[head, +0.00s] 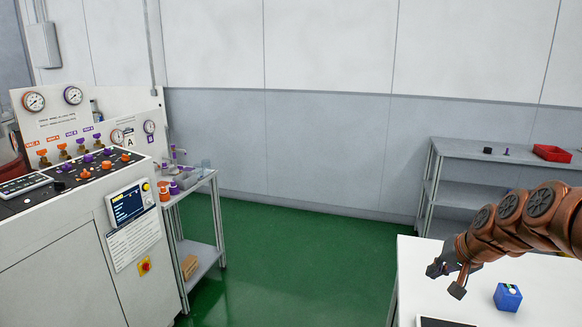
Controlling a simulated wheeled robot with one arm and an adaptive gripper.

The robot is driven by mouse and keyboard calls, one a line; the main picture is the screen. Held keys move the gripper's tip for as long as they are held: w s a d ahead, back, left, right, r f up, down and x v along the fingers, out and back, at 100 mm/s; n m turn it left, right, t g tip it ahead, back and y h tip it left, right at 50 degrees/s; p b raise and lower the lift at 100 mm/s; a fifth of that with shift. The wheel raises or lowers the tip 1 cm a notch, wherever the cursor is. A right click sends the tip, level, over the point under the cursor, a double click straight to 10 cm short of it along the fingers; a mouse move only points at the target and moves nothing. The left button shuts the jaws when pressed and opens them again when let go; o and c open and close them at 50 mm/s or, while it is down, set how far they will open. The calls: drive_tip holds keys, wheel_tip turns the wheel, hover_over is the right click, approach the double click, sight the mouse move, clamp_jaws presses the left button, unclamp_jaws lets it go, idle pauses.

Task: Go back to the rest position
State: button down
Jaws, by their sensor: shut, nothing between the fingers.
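My gripper (449,277) is at the lower right of the head view, at the end of my copper-coloured arm. It is shut and empty, above the white table (412,262) near its left side.
A control console (95,235) with gauges, knobs and a screen stands at the left. A small cart (208,252) stands beside it. A grey shelf (470,150) with a red tray (552,153) is at the back right. The green floor (300,262) between is clear.

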drive_tip(key=s+a+f+n+g, duration=0.1)
drive_tip(key=s+a+n+g, duration=0.3)
drive_tip(key=s+a, duration=1.15)
drive_tip(key=s+a+f+n+g+h, duration=0.1)
drive_tip(key=s+f+g+h, duration=0.1)
drive_tip(key=s, duration=1.8)
drive_tip(key=shift+a+f+n+g, duration=0.2)
drive_tip(key=shift+f+n+g, duration=0.2)
drive_tip(key=shift+f+g, duration=0.5)
drive_tip(key=shift+r, duration=0.2)
